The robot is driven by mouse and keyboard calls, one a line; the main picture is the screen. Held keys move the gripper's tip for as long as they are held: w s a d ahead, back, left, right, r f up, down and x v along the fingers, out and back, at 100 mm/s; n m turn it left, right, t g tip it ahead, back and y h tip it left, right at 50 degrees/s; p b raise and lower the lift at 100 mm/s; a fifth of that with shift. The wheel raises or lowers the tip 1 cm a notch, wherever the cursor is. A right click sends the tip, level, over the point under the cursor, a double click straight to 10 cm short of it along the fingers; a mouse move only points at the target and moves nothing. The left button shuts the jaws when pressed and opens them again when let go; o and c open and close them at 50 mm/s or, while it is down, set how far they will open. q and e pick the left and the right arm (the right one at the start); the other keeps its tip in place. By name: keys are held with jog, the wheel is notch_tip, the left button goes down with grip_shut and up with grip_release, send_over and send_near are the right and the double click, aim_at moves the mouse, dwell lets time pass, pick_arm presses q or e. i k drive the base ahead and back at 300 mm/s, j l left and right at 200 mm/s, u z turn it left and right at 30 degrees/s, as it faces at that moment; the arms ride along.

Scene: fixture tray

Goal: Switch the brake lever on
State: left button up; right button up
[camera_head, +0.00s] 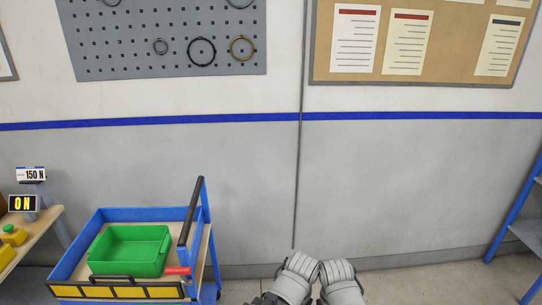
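A red lever (177,271), which looks like the brake lever, sticks out sideways at the near right corner of a blue trolley (75,246). It looks roughly level, and its far end is hard to make out against the trolley. Grey rounded parts of my two arms show close together at the bottom middle, to the right of the trolley and apart from it. No gripper fingers show, so neither gripper can be placed relative to the lever.
A green bin (128,250) sits in the trolley, which has a black push handle (190,211) on its right. A wooden table (31,236) with displays reading 150 N and 0 N stands at left. A blue rack (515,207) stands at right. Floor between is clear.

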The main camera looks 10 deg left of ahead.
aim_at(181, 271)
jog(key=u, duration=1.35)
jog(key=i+j+u, duration=0.15)
jog(key=i+u, duration=0.15)
jog(key=i, duration=0.15)
